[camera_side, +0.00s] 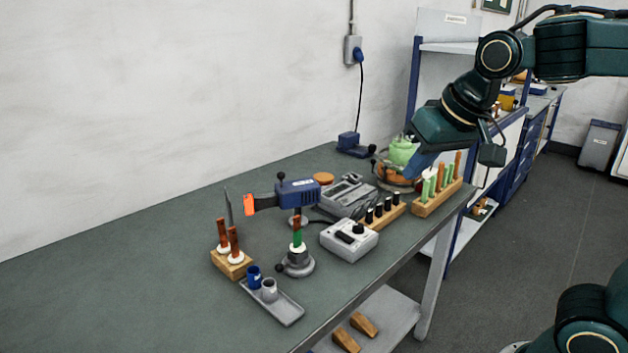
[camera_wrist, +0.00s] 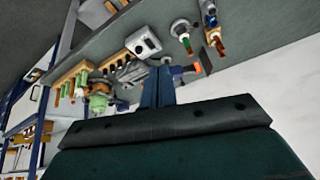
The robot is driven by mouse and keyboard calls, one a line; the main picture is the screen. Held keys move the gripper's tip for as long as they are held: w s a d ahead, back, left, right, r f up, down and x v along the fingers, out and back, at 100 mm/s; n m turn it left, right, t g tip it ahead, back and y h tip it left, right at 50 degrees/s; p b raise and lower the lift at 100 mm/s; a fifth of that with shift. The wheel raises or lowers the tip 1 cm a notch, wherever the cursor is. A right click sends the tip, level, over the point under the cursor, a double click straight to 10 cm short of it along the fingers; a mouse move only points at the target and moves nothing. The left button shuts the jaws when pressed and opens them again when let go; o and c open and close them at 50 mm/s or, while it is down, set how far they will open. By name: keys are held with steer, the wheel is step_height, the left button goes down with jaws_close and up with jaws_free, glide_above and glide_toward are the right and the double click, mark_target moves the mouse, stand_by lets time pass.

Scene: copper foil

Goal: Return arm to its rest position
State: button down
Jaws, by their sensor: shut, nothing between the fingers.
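My gripper (camera_side: 418,164) is at the end of my dark green arm, which reaches in from the upper right in the side view. Its blue fingers point down and left, above the far right end of the bench (camera_side: 110,265). In the wrist view the fingers (camera_wrist: 158,78) stand side by side, shut, with nothing visible between them. In the side view the fingertips overlap the glass vessel with green and orange contents (camera_side: 398,172); I cannot tell the gap between them.
A wooden rack (camera_side: 437,198) with green and copper rods stands below my gripper. A grey box (camera_side: 349,240), a blue clamp device (camera_side: 298,192) and a small tray (camera_side: 284,308) stand farther left. A blue-framed shelf (camera_side: 447,48) is behind. The bench's left part is clear.

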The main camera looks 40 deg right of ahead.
steer(key=s+f+n, duration=0.3)
steer(key=s+f, duration=0.2)
steer(key=s, duration=0.6)
steer(key=shift+a+f+y, duration=0.2)
steer(key=shift+f+y, duration=0.05)
steer(key=shift+y, duration=0.15)
